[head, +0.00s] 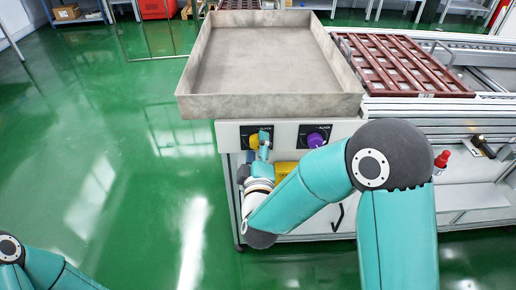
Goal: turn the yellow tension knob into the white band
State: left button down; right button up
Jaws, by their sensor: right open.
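The yellow tension knob (254,141) sits on a dark plate at the left of the white front panel (229,138) below the tray. My right gripper (263,140) is at the knob, its fingers against or just beside its right side. I cannot tell whether they touch it. The gripper is open. The gripper hides part of the knob and its plate, and I cannot make out the white band or the knob's pointer. Of my left arm only links show at the bottom left; its gripper is out of view.
A purple knob (315,140) is on the same panel to the right. A big empty grey tray (270,105) overhangs the panel. A brown slatted rack (405,65) lies on the conveyor. A red-topped item (441,160) stands at right.

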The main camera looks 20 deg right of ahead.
jog(key=v, duration=0.7)
jog(key=shift+s, duration=0.2)
jog(key=shift+a, duration=0.1)
